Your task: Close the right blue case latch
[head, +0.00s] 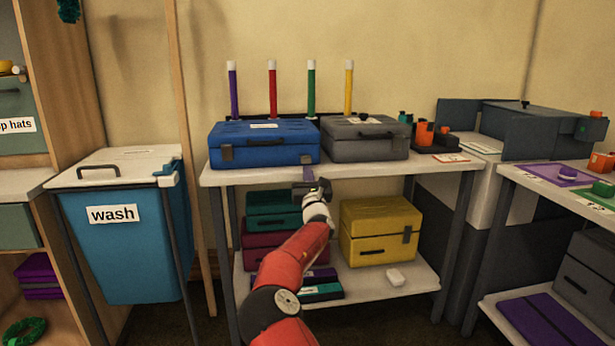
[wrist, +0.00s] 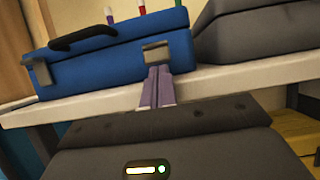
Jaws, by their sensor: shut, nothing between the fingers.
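The blue case (head: 264,155) stands lid down on the white table's top shelf, and its front fills the upper left of the wrist view (wrist: 115,65). Its right latch (wrist: 156,52) is a small grey plate near the right end of the front. I cannot tell surely whether it lies flat. The left latch (wrist: 41,72) hangs against the front. My gripper (head: 308,174) is shut and empty in front of the case's right end. In the wrist view its purple fingertips (wrist: 158,70) are just below the right latch, partly over its lower edge; contact is unclear.
A grey case (head: 365,150) stands close to the right of the blue case. The white shelf edge (head: 430,165) runs below both. A yellow case (head: 379,225) and other cases sit on the lower shelf. Coloured posts stand behind. A wash bin (head: 125,235) is at the left.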

